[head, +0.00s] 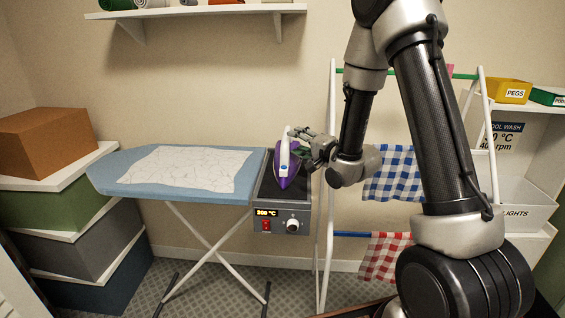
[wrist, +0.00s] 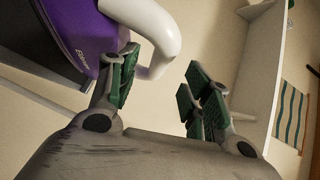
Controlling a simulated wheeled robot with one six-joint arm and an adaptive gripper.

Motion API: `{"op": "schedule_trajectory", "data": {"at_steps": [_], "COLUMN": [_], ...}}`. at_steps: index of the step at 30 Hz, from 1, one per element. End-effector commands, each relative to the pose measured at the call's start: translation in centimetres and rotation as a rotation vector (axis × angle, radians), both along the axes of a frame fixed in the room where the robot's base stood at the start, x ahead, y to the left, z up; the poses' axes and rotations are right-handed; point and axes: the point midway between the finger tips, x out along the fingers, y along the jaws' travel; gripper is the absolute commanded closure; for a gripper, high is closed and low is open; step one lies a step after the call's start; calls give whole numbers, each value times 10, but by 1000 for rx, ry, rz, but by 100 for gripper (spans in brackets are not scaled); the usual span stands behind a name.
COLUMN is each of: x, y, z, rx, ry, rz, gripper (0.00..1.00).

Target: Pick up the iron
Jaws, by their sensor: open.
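The iron (head: 285,166) is purple with a white handle. In the head view it stands on the dark plate of a grey heater unit (head: 280,217) at the right end of the ironing board. My gripper (head: 302,138) is at the iron's right side, close to the handle. In the wrist view the iron (wrist: 75,30) fills the upper left, and the white handle (wrist: 160,38) reaches between my open gripper's (wrist: 158,90) green-padded fingers. The left finger is close against the iron's body; I cannot tell whether it touches. The right finger is apart from the handle.
The blue ironing board (head: 125,185) carries a wrinkled white cloth (head: 190,168). A white drying rack (head: 328,200) with checked cloths (head: 398,172) stands close to the right of the heater, behind my arm. Stacked boxes (head: 75,235) stand left. A shelf (head: 200,11) hangs above.

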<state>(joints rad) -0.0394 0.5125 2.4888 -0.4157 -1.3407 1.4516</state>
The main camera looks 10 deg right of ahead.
Motion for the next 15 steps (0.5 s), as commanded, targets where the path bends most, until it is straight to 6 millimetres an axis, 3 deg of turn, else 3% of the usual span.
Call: {"op": "schedule_trajectory", "data": {"at_steps": [15], "x": [60], "y": [28], "z": [-6], "rx": [0], "ry": [0], "rz": [0], "gripper": [51]}}
